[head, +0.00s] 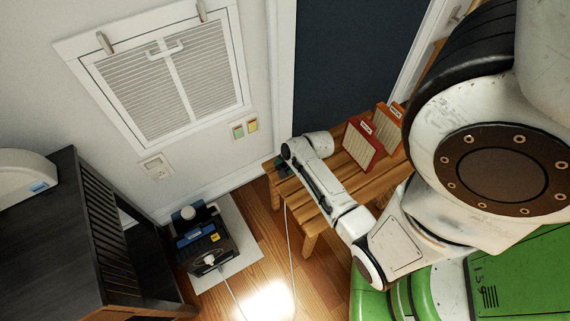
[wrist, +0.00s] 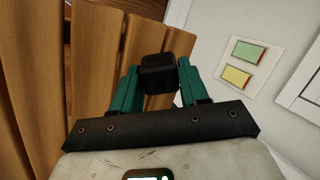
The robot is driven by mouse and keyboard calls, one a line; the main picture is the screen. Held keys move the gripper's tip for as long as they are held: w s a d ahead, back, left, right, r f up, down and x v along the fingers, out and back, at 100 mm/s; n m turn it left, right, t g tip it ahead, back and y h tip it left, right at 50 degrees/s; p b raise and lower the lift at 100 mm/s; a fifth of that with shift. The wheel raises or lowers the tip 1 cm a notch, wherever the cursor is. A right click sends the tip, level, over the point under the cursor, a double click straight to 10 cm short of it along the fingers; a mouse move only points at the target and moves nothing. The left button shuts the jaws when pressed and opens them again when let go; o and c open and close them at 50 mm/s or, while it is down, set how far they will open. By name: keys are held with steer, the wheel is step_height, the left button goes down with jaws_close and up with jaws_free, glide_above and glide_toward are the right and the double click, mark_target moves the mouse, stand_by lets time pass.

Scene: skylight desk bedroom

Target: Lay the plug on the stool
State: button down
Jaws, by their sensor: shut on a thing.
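The plug (wrist: 158,72) is a small black block in the wrist view, held between the two green fingers of my gripper (wrist: 157,80). My gripper is shut on it. In the head view my gripper (head: 282,167) is at the far left end of the slatted wooden stool (head: 375,187), and the plug is too small or hidden to make out there. The stool's slats also fill the left of the wrist view (wrist: 40,85). The plug appears over or close to the slats' end; I cannot tell whether it touches them.
Two upright books (head: 363,146) stand on the stool's right part. A thin pale cord (head: 291,245) hangs from the stool's left end to the floor. A black box (head: 208,252) sits on a pale mat (head: 243,243). A dark slatted cabinet (head: 60,235) stands left.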

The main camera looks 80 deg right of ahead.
steer(key=shift+f, duration=0.25)
steer(key=c, duration=0.5)
jaws_free()
steer(key=shift+s+a+f, duration=0.1)
steer(key=shift+s+f, duration=0.05)
steer(key=shift+s, duration=0.05)
steer(key=p+v, duration=0.1)
steer(key=v, duration=0.2)
steer(key=p+v, duration=0.1)
steer(key=v, duration=0.3)
steer(key=p+v, duration=0.1)
steer(key=v, duration=0.3)
steer(key=shift+w, duration=0.3)
